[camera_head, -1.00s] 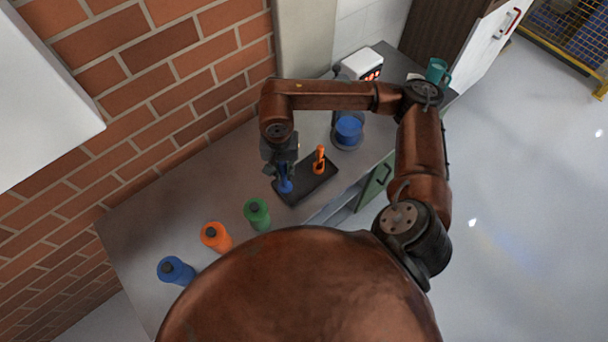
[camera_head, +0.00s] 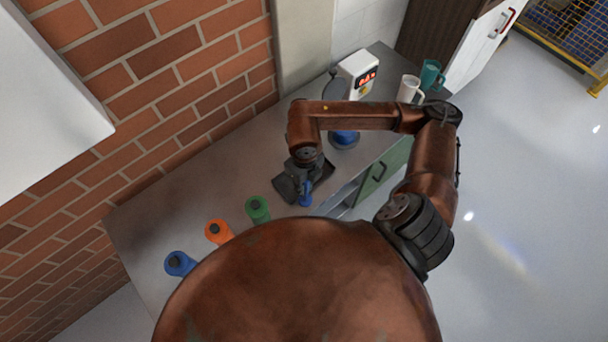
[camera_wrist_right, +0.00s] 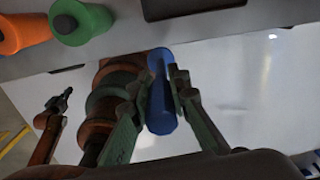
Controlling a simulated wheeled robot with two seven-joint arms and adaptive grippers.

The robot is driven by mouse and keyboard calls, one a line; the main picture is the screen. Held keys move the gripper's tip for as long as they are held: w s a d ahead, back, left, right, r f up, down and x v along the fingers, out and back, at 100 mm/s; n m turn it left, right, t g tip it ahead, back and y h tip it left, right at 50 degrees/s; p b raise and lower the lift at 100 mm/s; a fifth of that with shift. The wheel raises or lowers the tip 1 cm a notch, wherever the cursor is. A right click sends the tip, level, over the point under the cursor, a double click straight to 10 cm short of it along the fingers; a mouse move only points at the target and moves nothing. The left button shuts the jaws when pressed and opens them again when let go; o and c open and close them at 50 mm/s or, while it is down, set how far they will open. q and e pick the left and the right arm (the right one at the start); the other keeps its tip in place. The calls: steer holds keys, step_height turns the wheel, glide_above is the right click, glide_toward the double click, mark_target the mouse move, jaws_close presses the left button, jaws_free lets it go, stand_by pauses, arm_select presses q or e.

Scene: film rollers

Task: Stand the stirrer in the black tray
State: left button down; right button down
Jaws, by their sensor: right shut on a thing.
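My right gripper (camera_head: 304,180) is shut on a blue stirrer (camera_head: 305,196), a slim cylinder. The right wrist view shows the blue stirrer (camera_wrist_right: 160,95) between the two fingers (camera_wrist_right: 158,92). In the head view it hangs at the near side of the black tray (camera_head: 284,189), apart from the tray's middle. The tray also shows in the right wrist view (camera_wrist_right: 190,8). The wrist and gripper hide part of the tray, and the orange piece in it cannot be seen. My left gripper seems to show small in the right wrist view (camera_wrist_right: 61,101); its jaws are unclear.
A blue vessel (camera_head: 344,138), a white device with red digits (camera_head: 358,73), a white mug (camera_head: 409,90) and a teal mug (camera_head: 431,75) are behind my arm.

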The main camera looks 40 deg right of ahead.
steer(key=m, duration=0.2)
steer(key=s+m, duration=0.1)
steer(key=m, duration=0.1)
steer(key=shift+s+d+r+m+p, duration=0.15)
steer(key=shift+d+r+m+p, duration=0.05)
steer(key=shift+m+p, duration=0.15)
steer(key=shift+m, duration=0.25)
steer(key=shift+w+d+f, duration=0.1)
steer(key=shift+w, duration=0.1)
steer(key=w+d+f+p, duration=0.2)
steer(key=w+f+p, duration=0.2)
steer(key=w+f, duration=0.9)
steer(key=shift+p, duration=0.4)
steer(key=shift+w, duration=0.1)
